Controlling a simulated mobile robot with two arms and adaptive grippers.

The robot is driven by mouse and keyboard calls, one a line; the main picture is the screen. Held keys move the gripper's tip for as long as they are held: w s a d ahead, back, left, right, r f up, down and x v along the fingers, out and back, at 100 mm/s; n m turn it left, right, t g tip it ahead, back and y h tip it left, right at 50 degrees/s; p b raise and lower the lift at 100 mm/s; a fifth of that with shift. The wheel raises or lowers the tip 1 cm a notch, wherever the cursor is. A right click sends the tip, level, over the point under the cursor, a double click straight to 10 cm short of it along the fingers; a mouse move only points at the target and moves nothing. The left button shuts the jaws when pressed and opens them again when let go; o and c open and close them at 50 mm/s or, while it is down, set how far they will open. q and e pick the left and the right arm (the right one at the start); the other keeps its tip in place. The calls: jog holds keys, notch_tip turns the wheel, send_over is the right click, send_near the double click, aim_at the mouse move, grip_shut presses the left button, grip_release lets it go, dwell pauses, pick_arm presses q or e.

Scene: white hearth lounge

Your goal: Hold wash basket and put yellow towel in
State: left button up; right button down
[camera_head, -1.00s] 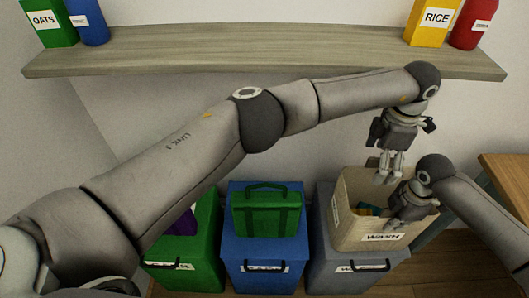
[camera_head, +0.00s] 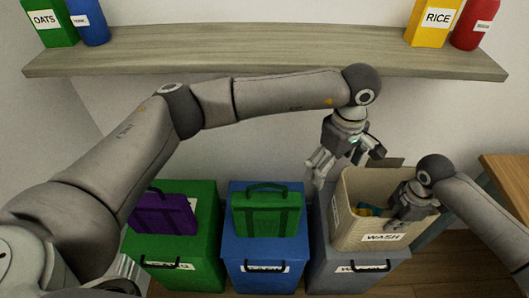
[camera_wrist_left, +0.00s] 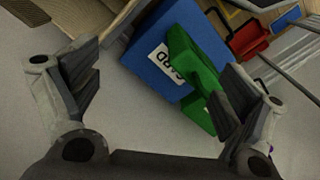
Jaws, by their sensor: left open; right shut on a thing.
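The beige wash basket (camera_head: 353,236), labelled WASH, stands on the grey bin at the right. Inside it, small yellow (camera_head: 366,207) and blue-teal patches show; the yellow one may be the towel, but most of the contents are hidden. My right gripper (camera_head: 408,216) is shut on the basket's right front rim. My left gripper (camera_head: 345,166) is open above and left of the basket, near its back left corner. In the left wrist view its spread fingers (camera_wrist_left: 158,88) have nothing between them.
A grey bin (camera_head: 325,272), a blue bin (camera_head: 237,247) with a green case (camera_head: 266,214), and a green bin (camera_head: 208,240) with a purple case (camera_head: 163,212) stand in a row. A wooden shelf (camera_head: 250,50) with boxes spans above. A wooden table (camera_head: 505,175) is at right.

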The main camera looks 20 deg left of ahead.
pick_arm(q)
jog(key=s+a+r+m, duration=0.1)
jog(key=s+a+m, duration=0.1)
jog(key=a+m, duration=0.2)
jog(key=s+a+r+m, duration=0.2)
jog(key=a+m, duration=0.3)
jog(key=a, duration=0.6)
jog(key=shift+s+r, duration=0.2)
jog(key=shift+s, duration=0.3)
jog(key=shift+a, duration=0.1)
pick_arm(e)
jog(key=c, duration=1.6)
grip_release()
jog(key=shift+o, duration=0.2)
jog(key=shift+r, duration=0.1)
notch_tip(320, 180, up, 12)
jog(key=shift+f, duration=0.1)
